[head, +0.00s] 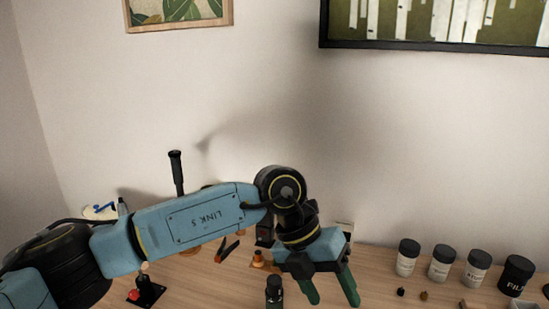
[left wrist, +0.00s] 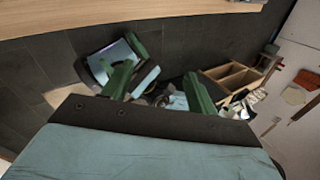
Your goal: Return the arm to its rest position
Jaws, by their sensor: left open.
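My left arm comes in from the left in the head view and reaches across above the wooden table (head: 200,290). My left gripper (head: 332,292) is at the lower middle, with its green fingers pointing down and spread apart. Nothing shows between the fingers. In the left wrist view the left gripper (left wrist: 160,88) is also open and empty, with a dark tiled floor and blurred items beyond it.
Several jars with black lids (head: 440,262) stand at the right of the table. A black upright handle (head: 177,172) rises behind my arm. Small orange and black items lie around the arm. In the left wrist view, a wooden compartment box (left wrist: 235,78) is beyond the fingers.

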